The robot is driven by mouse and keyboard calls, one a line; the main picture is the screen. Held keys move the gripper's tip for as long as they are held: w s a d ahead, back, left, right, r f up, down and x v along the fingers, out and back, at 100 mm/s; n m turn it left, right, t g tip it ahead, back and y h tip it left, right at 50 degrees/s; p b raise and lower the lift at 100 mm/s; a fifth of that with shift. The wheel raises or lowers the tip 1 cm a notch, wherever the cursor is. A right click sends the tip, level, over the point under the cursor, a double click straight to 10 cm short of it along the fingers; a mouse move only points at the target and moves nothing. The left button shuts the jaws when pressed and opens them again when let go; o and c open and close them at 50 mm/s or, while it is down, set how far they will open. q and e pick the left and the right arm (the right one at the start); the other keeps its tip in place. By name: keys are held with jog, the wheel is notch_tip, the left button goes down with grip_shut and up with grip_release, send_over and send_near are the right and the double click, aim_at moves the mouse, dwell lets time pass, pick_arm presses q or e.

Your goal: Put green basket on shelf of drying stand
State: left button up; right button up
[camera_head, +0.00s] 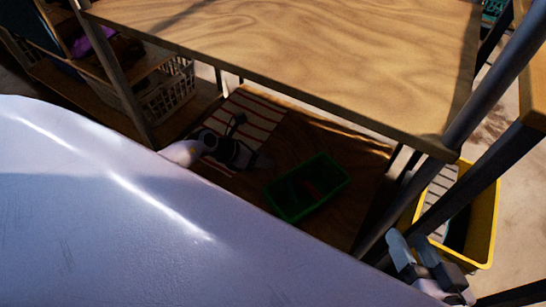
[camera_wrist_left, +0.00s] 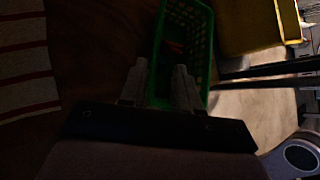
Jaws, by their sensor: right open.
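The green basket (camera_head: 300,215) sits on the shaded lower wooden board (camera_head: 345,220) beneath a large wooden top. A small reddish item shows inside it. It also shows in the left wrist view (camera_wrist_left: 207,55), just beyond my fingers. My left gripper (camera_head: 262,160) is at the basket's left, low over the lower board. In the left wrist view its two fingers (camera_wrist_left: 162,82) are spread apart, in front of the basket's near end; I cannot tell if they touch it. My right gripper (camera_head: 408,248) is open, beside the yellow container. I cannot tell which piece is the drying stand.
The wooden top (camera_head: 300,40) with dark metal legs hangs over the basket. A striped cloth (camera_head: 245,115) lies on the lower board. A yellow container (camera_head: 485,225) stands at right. A white basket (camera_head: 170,95) is on a rack at left. A pale smooth surface (camera_head: 130,215) blocks the lower left.

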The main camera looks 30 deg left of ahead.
pick_arm(q)
jog(key=s+d+r+n+t+h, duration=0.1)
jog(key=d+r+n+t, duration=0.4)
jog(key=d+r+n, duration=0.35)
jog(key=s+d+r+n+t+h, duration=0.15)
jog(key=d+r+n+t, duration=0.3)
jog(key=r+n, duration=0.55)
jog(key=s+d+n+g, duration=0.2)
jog(key=s+n, duration=0.4)
jog(key=n, duration=0.3)
jog(key=s+d+n+g+y, duration=0.1)
jog(key=s+d+n+g, duration=0.2)
jog(key=n, duration=0.6)
jog(key=s+d, duration=0.1)
jog(key=s, duration=0.1)
jog(key=shift+s+d, duration=0.2)
jog(key=shift+s, duration=0.15)
jog(key=shift+r+n, duration=0.1)
jog(key=shift+n, duration=0.15)
